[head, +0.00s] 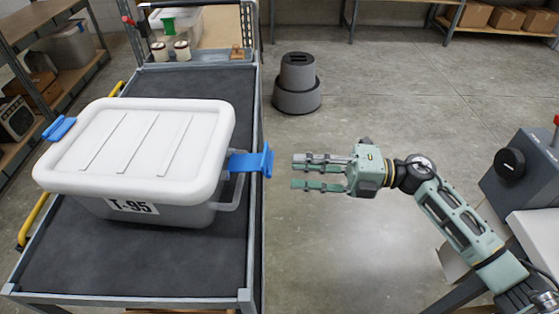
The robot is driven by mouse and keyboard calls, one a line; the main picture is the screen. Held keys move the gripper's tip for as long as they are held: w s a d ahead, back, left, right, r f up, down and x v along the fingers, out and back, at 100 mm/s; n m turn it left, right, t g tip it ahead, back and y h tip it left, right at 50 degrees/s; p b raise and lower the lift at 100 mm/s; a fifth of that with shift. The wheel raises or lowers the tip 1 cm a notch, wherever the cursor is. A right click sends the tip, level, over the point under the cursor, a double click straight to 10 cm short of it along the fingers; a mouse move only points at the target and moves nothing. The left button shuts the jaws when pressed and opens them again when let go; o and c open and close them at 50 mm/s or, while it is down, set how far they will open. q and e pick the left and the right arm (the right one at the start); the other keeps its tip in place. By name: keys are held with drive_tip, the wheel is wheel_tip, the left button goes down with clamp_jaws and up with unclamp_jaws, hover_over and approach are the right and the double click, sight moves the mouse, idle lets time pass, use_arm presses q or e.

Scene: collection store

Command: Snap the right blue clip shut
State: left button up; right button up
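A translucent storage box (150,213) marked T-95, with a white lid (135,145), stands on a cart. Its right blue clip (250,161) sticks outward from the lid's right side, swung up and away from the box wall. The left blue clip (59,128) is at the lid's left edge. My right gripper (298,172) is to the right of the right clip, apart from it, pointing left toward it. Its fingers are a little apart with nothing between them. My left gripper is not in the view.
The cart (240,262) has a dark mat and a raised metal rim on the right. A grey step stool (297,85) is on the floor behind. Shelves (20,25) stand at left. The floor between is clear.

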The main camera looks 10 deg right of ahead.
approach(249, 161)
drive_tip(key=a, duration=0.3)
drive_tip(key=shift+w+f+p, duration=0.15)
drive_tip(key=shift+w+p, duration=0.1)
drive_tip(key=shift+p, duration=0.2)
drive_tip(key=shift+d, duration=0.1)
clamp_jaws()
